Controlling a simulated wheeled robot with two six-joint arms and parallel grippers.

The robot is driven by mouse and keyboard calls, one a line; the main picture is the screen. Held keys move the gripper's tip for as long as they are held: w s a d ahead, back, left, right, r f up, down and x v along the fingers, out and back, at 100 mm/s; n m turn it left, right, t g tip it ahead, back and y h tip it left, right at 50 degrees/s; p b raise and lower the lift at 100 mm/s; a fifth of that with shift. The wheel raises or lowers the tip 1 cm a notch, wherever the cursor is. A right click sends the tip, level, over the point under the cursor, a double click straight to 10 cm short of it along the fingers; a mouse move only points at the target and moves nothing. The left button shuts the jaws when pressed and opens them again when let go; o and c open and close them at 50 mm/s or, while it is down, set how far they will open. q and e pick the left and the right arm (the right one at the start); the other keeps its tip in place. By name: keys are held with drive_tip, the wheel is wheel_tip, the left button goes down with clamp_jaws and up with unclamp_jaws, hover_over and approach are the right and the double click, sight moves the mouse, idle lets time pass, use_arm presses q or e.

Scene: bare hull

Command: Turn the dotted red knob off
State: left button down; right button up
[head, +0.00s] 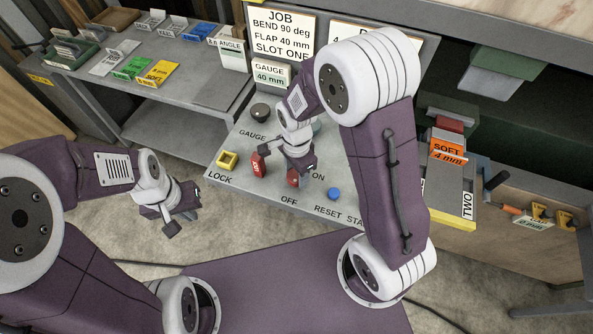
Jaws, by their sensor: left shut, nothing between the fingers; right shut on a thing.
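A red knob (293,180) sits on the grey sloping control panel (225,196), between the ON and OFF labels. My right gripper (299,174) is down over it with its fingers shut on it and hides much of it. A second red piece (258,164) stands to its left on the panel, with a small pale mark on its face. I cannot make out dots on either, nor the held knob's exact angle. My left gripper (171,229) is shut and empty, above the floor left of the panel and apart from it.
The panel also has a yellow square piece (227,160) by LOCK, a black knob (260,112) by GAUGE and a blue button (334,194) by RESET. A grey table (175,130) with coloured plates stands back left. My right arm covers the panel's right part.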

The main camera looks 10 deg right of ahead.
sight(296, 175)
drive_tip(key=shift+w+r+m, duration=0.1)
drive_tip(key=shift+m, duration=0.8)
drive_tip(key=o, duration=1.4)
drive_tip(key=shift+a, duration=0.1)
drive_tip(key=shift+c, duration=0.2)
drive_tip(key=shift+r, duration=0.3)
wheel_tip(296, 175, up, 8)
drive_tip(key=shift+r+b, duration=0.2)
drive_tip(key=shift+b, duration=0.15)
